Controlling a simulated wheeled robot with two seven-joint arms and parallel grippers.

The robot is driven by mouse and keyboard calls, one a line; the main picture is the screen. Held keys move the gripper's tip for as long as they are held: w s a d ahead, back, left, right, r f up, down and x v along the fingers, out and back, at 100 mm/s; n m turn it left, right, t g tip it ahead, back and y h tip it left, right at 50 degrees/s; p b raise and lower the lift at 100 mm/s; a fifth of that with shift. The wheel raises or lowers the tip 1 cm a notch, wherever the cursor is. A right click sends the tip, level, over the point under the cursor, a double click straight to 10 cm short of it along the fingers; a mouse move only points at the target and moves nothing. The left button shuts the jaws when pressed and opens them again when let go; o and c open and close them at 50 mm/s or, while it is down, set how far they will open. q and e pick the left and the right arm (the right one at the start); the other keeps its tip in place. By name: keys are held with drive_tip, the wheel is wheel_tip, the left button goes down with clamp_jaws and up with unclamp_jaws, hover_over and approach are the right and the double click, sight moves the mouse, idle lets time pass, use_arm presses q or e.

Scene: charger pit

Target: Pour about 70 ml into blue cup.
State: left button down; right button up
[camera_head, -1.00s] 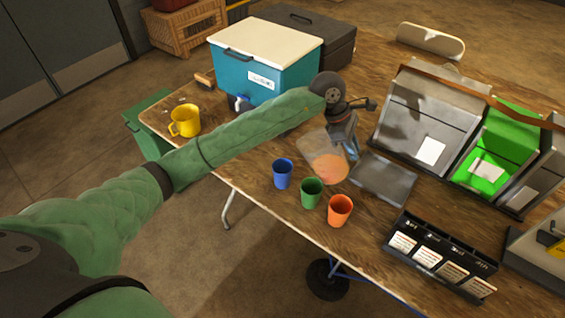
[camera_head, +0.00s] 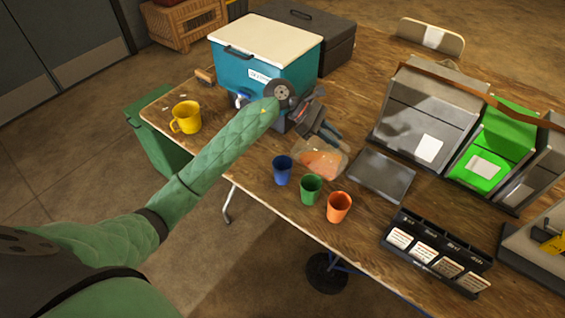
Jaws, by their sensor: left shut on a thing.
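The blue cup (camera_head: 283,170) stands upright on the wooden table, leftmost in a row with a green cup (camera_head: 311,189) and an orange cup (camera_head: 339,207). A clear container (camera_head: 321,160) with orange liquid is just behind the blue and green cups. It looks tilted, with the liquid slanting inside. My left gripper (camera_head: 333,140) is shut on the container at its back upper side. The fingers partly cover its rim. I cannot see liquid leaving it, and the inside of the blue cup is too small to judge. My right gripper is not in view.
A grey tray (camera_head: 381,178) lies right of the container. A teal cooler (camera_head: 257,75) stands behind, a yellow mug (camera_head: 186,117) at the left edge. Dispenser bins (camera_head: 425,112) and a black card rack (camera_head: 437,252) fill the right. The table's front edge is close to the cups.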

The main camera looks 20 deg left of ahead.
use_arm(q)
drive_tip(key=shift+a+f, duration=0.1)
drive_tip(key=shift+a, duration=0.05)
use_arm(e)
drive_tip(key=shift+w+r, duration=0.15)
use_arm(q)
drive_tip(key=shift+a+f+h, duration=0.2)
drive_tip(key=shift+a+h, duration=0.05)
drive_tip(key=shift+h, duration=0.15)
drive_tip(key=shift+a, duration=0.15)
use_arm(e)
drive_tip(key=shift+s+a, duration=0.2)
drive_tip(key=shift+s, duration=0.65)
use_arm(q)
drive_tip(key=shift+a+h, duration=0.15)
drive_tip(key=shift+h, duration=0.15)
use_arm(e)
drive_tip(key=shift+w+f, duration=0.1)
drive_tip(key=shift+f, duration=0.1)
use_arm(q)
drive_tip(key=shift+a, duration=0.1)
drive_tip(key=shift+w+a+r, duration=0.1)
drive_tip(key=shift+a, duration=0.15)
drive_tip(key=shift+a+h, duration=0.1)
drive_tip(key=shift+h, duration=0.2)
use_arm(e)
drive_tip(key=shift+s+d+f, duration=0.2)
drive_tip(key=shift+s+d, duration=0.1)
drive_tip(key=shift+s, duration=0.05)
